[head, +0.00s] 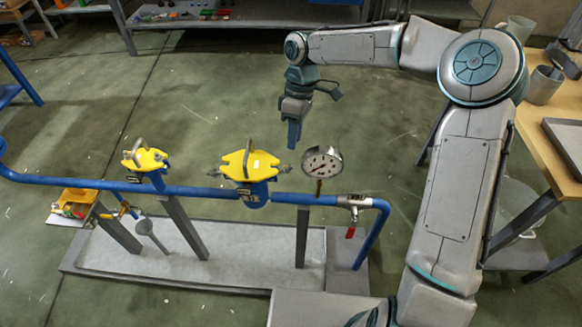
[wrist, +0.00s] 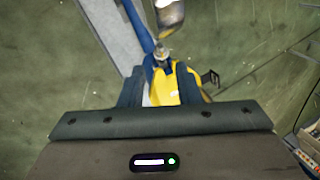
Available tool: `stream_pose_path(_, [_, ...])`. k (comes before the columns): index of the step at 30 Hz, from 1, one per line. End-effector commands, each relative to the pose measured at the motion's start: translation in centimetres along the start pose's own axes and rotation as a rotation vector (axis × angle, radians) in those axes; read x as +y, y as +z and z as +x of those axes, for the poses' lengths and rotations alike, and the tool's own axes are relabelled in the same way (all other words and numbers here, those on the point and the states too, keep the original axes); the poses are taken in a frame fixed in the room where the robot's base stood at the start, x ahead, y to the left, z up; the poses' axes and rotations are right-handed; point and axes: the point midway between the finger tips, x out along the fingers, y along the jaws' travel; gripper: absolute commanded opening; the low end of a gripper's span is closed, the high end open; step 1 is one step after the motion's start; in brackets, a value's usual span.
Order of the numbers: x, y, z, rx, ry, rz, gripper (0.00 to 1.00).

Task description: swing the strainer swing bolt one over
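The large strainer has a yellow lid (head: 262,165) with an upright grey handle and a blue body (head: 255,196). Small grey swing bolts stick out at the lid's right (head: 285,169) and left (head: 213,172); which of them is bolt one I cannot tell. My gripper (head: 294,146) points down above and beyond the strainer's right side, apart from it in the head view. In the wrist view my gripper (wrist: 160,80) has its fingers apart, with the yellow lid (wrist: 163,88) seen between and beyond them. A dark handle-like part (wrist: 210,78) shows right of the fingers.
A pressure gauge (head: 322,162) stands on the blue pipe (head: 205,191) just right of the strainer. A smaller yellow-lidded strainer (head: 145,160) is at left. A red-handled valve (head: 352,205) is at right. A wooden table (head: 548,128) stands at far right.

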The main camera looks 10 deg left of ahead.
Motion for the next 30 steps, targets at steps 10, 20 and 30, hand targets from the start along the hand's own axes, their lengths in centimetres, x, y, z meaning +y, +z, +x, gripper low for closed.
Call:
stream_pose_path(10, [-0.1,0.0,7.4,-0.001,-0.003,-0.001,0.30])
stream_pose_path(20, [0.0,0.0,9.9,0.000,0.001,0.000,0.30])
stream_pose_path(30, [0.0,0.0,9.9,0.000,0.001,0.000,0.02])
